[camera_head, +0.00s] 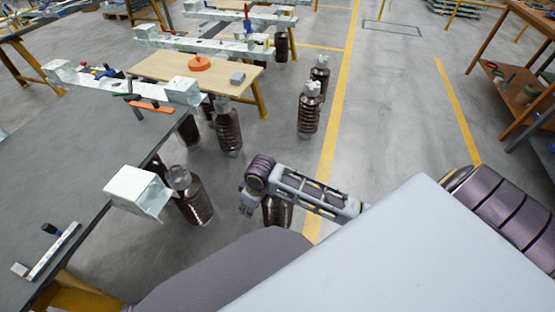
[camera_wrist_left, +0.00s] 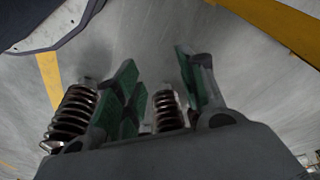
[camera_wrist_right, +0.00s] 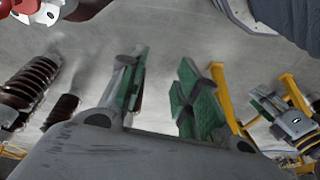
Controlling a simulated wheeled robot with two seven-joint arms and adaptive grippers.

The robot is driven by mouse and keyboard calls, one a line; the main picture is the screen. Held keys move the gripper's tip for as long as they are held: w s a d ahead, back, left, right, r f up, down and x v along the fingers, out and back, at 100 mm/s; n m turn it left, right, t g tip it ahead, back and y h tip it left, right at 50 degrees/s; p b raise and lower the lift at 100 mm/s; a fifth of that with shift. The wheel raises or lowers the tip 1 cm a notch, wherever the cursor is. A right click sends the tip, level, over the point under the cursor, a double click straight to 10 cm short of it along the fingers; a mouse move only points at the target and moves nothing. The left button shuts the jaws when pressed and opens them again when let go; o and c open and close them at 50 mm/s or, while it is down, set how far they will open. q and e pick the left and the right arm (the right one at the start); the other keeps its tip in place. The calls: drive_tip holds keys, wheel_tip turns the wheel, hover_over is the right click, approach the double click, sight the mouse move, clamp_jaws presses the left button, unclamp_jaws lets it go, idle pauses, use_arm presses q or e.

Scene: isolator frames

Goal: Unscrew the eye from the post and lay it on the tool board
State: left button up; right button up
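Brown ribbed posts with grey metal caps stand below the steel frames, one post (camera_head: 228,130) in the middle and another post (camera_head: 194,200) nearer. I cannot make out which cap is the eye. A light wooden board (camera_head: 165,66), perhaps the tool board, carries an orange disc (camera_head: 200,63) and a grey block (camera_head: 238,78).
A dark bench (camera_head: 80,165) with galvanised frames (camera_head: 135,185) and hand tools (camera_head: 150,106) fills the left. A wooden shelf (camera_head: 520,92) is at the right.

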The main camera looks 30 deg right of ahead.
drive_tip(key=w+d, duration=0.3)
drive_tip(key=d, duration=0.3)
drive_tip(key=w+d+r+m+g+h, duration=0.1)
drive_tip(key=w+d, duration=0.3)
drive_tip(key=d, duration=0.2)
drive_tip(key=w+d+r+m+h, duration=0.1)
drive_tip(key=w+d, duration=0.3)
drive_tip(key=d, duration=0.3)
drive_tip(key=shift+w+g, duration=0.25)
drive_tip(key=shift+g, duration=0.15)
use_arm(q)
drive_tip(key=s+f, duration=0.3)
drive_tip(key=f, duration=0.5)
drive_tip(key=s+a+f, duration=0.1)
drive_tip(key=s+f, duration=0.2)
drive_tip(key=f, duration=0.6)
drive_tip(key=shift+s+f+g, duration=0.15)
drive_tip(key=shift+s+g, duration=0.1)
drive_tip(key=shift+g, duration=0.05)
use_arm(e)
drive_tip(key=shift+a, duration=0.1)
drive_tip(key=shift+f, duration=0.1)
